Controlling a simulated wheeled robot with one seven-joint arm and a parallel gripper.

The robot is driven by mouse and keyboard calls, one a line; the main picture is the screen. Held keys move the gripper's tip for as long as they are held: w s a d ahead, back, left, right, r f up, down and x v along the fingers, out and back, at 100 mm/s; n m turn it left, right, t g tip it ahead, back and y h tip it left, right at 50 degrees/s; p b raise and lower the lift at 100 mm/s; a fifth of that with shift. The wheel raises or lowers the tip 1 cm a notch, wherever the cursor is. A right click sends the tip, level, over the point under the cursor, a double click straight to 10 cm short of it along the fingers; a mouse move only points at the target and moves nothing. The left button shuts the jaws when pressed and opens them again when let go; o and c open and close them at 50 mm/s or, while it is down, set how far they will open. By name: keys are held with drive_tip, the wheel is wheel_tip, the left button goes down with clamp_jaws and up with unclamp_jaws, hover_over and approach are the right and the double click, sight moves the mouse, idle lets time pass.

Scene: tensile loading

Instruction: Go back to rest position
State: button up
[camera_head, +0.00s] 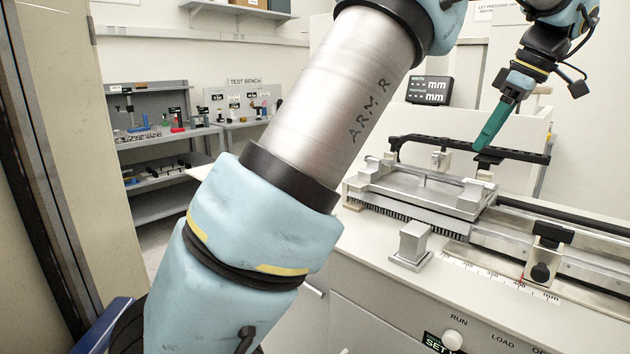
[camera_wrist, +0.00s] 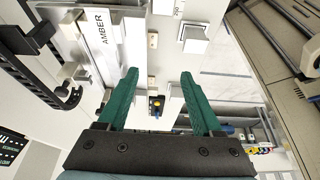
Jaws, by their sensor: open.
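My gripper (camera_head: 492,127) has green fingers and hangs above the far side of the testing machine (camera_head: 420,192) in the head view. Its fingers point down and to the left. In the wrist view my gripper (camera_wrist: 160,85) shows two green fingers spread apart with nothing held between them. Whether the fingertips touch the dark rail behind the bed cannot be told from the head view.
A display reading mm (camera_head: 430,90) stands behind the machine. A small metal block (camera_head: 411,244) sits on the front ledge. The console with RUN and LOAD labels (camera_head: 470,325) is at the front. Shelves (camera_head: 160,150) and a test bench stand at the back left.

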drive_tip(key=w+a+f+m+g+h, duration=0.15)
drive_tip(key=a+f, duration=0.25)
drive_tip(key=a, duration=0.4)
drive_tip(key=w+a+f+m, duration=0.2)
drive_tip(key=a+f, duration=0.2)
drive_tip(key=a, duration=0.3)
drive_tip(key=w+a+f+m+g+h, duration=0.15)
drive_tip(key=a+f, duration=0.25)
drive_tip(key=a, duration=0.4)
drive_tip(key=s+a+f+m, duration=0.2)
drive_tip(key=s+a+f, duration=0.3)
drive_tip(key=a, duration=0.3)
drive_tip(key=s+a+f+m+t, duration=0.1)
drive_tip(key=s+a+f+m, duration=0.2)
drive_tip(key=s+a+f, duration=0.2)
drive_tip(key=s+a, duration=0.2)
drive_tip(key=a, duration=0.1)
drive_tip(key=shift+s+a+f+t, duration=0.2)
drive_tip(key=shift+a+t, duration=0.1)
drive_tip(key=shift+a, duration=0.1)
drive_tip(key=shift+r, duration=0.1)
